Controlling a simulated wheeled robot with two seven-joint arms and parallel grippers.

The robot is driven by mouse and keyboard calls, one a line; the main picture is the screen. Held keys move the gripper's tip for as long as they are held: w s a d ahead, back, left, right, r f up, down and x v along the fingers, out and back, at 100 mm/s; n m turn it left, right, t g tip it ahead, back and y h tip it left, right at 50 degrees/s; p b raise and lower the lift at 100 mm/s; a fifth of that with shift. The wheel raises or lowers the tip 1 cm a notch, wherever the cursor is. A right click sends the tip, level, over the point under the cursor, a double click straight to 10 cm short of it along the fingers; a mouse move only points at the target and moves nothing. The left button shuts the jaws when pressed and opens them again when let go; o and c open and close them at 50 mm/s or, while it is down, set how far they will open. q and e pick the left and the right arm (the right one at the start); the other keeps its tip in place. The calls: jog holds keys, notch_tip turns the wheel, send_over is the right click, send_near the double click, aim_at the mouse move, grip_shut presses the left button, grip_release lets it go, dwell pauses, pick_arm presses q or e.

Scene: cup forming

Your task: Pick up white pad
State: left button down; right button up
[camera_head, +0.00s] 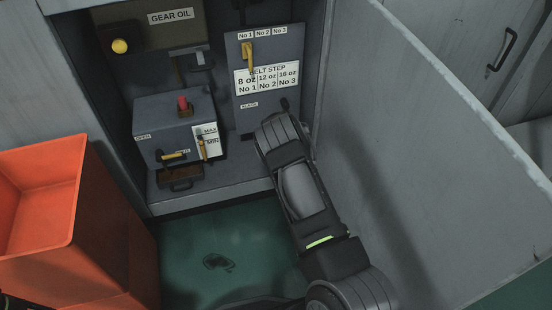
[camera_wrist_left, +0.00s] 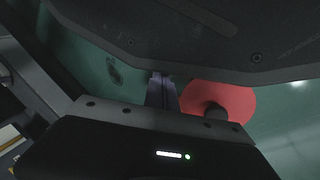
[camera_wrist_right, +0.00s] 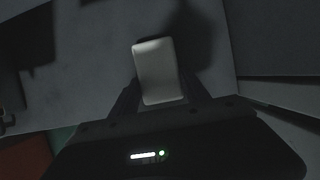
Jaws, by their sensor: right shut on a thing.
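The white pad (camera_wrist_right: 154,66) is a small pale rounded block, seen in the right wrist view between the two fingers of my right gripper (camera_wrist_right: 160,92). The gripper is shut on it, and the pad sticks out past the fingertips. In the head view my right arm reaches into the cabinet, and its own links hide the gripper and the pad. My left gripper (camera_wrist_left: 162,80) shows in the left wrist view with its fingers together and nothing visible between them. It is outside the head view.
The cabinet holds a grey box (camera_head: 165,120) with a red knob and a belt step panel (camera_head: 265,75). An open door (camera_head: 400,130) stands at right. Orange bins (camera_head: 40,200) stand at left. A red disc (camera_wrist_left: 232,97) lies near my left gripper. The green floor (camera_head: 200,260) is open.

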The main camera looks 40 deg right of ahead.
jog(key=shift+c, duration=0.8)
jog(key=shift+r, duration=0.1)
